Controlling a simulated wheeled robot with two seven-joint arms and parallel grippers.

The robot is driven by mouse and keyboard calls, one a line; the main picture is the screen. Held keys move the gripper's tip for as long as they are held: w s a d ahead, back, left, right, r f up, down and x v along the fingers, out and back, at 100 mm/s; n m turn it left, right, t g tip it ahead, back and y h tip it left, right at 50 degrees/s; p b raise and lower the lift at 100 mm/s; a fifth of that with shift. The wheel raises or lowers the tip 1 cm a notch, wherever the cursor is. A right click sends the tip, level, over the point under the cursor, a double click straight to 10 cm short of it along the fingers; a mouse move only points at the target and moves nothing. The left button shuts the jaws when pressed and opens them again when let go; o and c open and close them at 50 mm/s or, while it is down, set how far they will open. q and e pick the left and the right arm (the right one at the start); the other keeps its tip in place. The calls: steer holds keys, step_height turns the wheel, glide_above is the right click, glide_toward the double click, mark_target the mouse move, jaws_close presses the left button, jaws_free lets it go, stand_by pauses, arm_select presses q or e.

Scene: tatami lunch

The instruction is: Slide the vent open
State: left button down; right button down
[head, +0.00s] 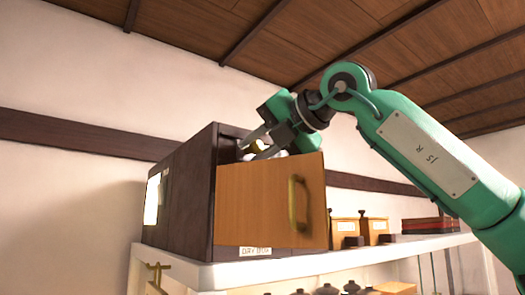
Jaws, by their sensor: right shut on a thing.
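A dark wooden box (188,200) labelled DRY BOX stands on a white shelf. Its light-wood front panel (250,205) has a brass handle (299,203) and stands out from the box. My right gripper (259,146) reaches in from the upper right, over the panel's top edge, at the box's upper front opening. I cannot make out whether this piece belongs to the vent. No vent shows clearly. My left gripper is not in view.
The white shelf (215,278) carries small light-wood boxes (375,229) and a red box (430,225) to the right. Brass hooks (155,272) hang at its left end. Several dark-lidded pots stand below. The wall left of the box is clear.

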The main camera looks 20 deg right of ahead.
steer(key=c, duration=1.3)
jaws_free()
steer(key=shift+a+f, duration=0.1)
steer(key=shift+a, duration=0.05)
steer(key=shift+c, duration=0.2)
steer(key=shift+o, duration=0.5)
steer(key=shift+s+a, duration=0.1)
steer(key=shift+a, duration=0.05)
steer(key=shift+s+d, duration=0.2)
steer(key=shift+d, duration=0.1)
steer(key=b+v, duration=0.4)
steer(key=v, duration=0.8)
steer(key=shift+s+b, duration=0.25)
steer(key=shift+b, duration=0.15)
steer(key=shift+s+d+r, duration=0.1)
steer(key=shift+s+r, duration=0.2)
